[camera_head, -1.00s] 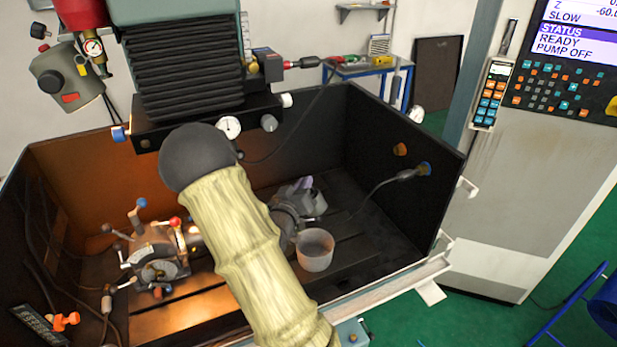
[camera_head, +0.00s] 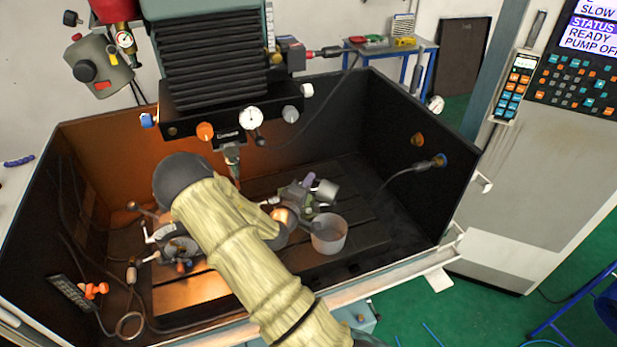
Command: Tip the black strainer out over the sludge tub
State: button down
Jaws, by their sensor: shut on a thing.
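A pale grey round tub (camera_head: 329,235), which looks like the sludge tub, stands on the slotted machine table just right of my sleeved arm. Its inside looks dark grey, and I cannot make out its contents. A small dark shape lies against its left rim, too unclear to name. I cannot pick out the black strainer. My own arm, in a pale yellow sleeve with a dark rounded joint, crosses the middle of the picture and covers part of the table.
An indexing fixture with levers (camera_head: 178,250) stands left of my arm. A grey and green metal fixture (camera_head: 305,193) sits behind the tub. The machine head (camera_head: 215,95) hangs above. Dark enclosure walls (camera_head: 415,165) surround the table. Bare slotted table (camera_head: 365,228) shows right of the tub.

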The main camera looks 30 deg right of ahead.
notch_tip(320, 180, down, 6)
jog(key=n+b, duration=0.2)
jog(key=n, duration=0.5)
jog(key=shift+f+n+b, duration=0.15)
jog(key=shift+n+b, duration=0.15)
jog(key=shift+n, duration=0.1)
dwell(2.4)
